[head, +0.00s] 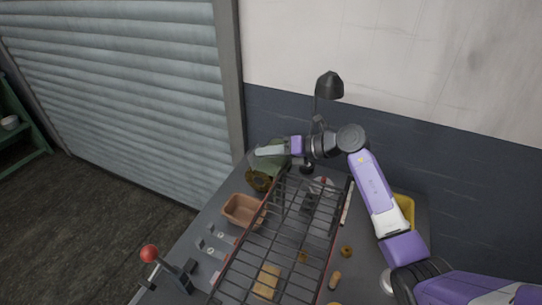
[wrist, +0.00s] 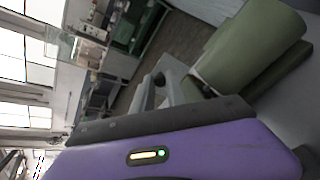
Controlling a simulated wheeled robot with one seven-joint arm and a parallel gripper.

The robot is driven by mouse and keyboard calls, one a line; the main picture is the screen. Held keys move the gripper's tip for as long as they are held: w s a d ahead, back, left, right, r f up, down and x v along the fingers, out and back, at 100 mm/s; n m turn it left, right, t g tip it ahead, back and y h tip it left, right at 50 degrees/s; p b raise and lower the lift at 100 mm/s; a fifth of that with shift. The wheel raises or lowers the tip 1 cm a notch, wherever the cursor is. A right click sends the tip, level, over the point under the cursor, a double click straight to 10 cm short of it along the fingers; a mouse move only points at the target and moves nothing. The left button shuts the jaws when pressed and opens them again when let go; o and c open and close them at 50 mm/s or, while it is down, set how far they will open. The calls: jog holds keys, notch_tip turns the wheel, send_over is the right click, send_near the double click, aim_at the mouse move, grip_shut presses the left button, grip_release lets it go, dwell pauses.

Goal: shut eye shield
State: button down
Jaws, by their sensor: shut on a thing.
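The eye shield (head: 271,163) appears as a pale greenish piece at the far left corner of the bench in the head view, largely covered by my gripper. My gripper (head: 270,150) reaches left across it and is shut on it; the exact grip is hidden. In the wrist view my gripper's grey fingers (wrist: 160,88) reach away beyond the purple housing, beside a green rounded body (wrist: 250,45). Whether that body belongs to the same machine I cannot tell. A dark yellow-brown round part (head: 257,181) sits just below the shield.
A black wire rack (head: 283,240) fills the middle of the bench. A brown tray (head: 242,209) stands to its left, a red-knobbed lever (head: 150,254) at front left. A yellow bin (head: 404,208) is at right behind my arm. A black lamp (head: 329,86) rises behind the gripper.

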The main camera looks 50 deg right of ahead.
jog(key=g, duration=0.1)
jog(key=w+g+h, duration=0.1)
jog(key=w+r+g, duration=0.1)
jog(key=shift+a+g, duration=0.3)
jog(key=w+g+h, duration=0.1)
jog(key=g, duration=0.1)
jog(key=w+g+h, duration=0.1)
jog(key=g, duration=0.1)
jog(key=shift+w+a, duration=0.15)
jog(key=shift+a, duration=0.25)
jog(key=g, duration=0.1)
jog(key=w+g+h, duration=0.1)
jog(key=f+g, duration=0.1)
jog(key=shift+w+a+m+g, duration=0.3)
jog(key=shift+a, duration=0.05)
jog(key=shift+w+a+f+g+h+b, duration=0.1)
jog(key=shift+w+f+g+h+b, duration=0.2)
jog(key=shift+g, duration=0.2)
jog(key=shift+w+a+f+g+h+b, duration=0.1)
jog(key=shift+g+h+b, duration=0.1)
jog(key=shift+g+b, duration=0.25)
jog(key=shift+f+g, duration=0.1)
jog(key=shift+g, duration=0.25)
jog(key=c, duration=1.3)
grip_release()
jog(key=shift+c, duration=0.2)
jog(key=shift+w, duration=0.1)
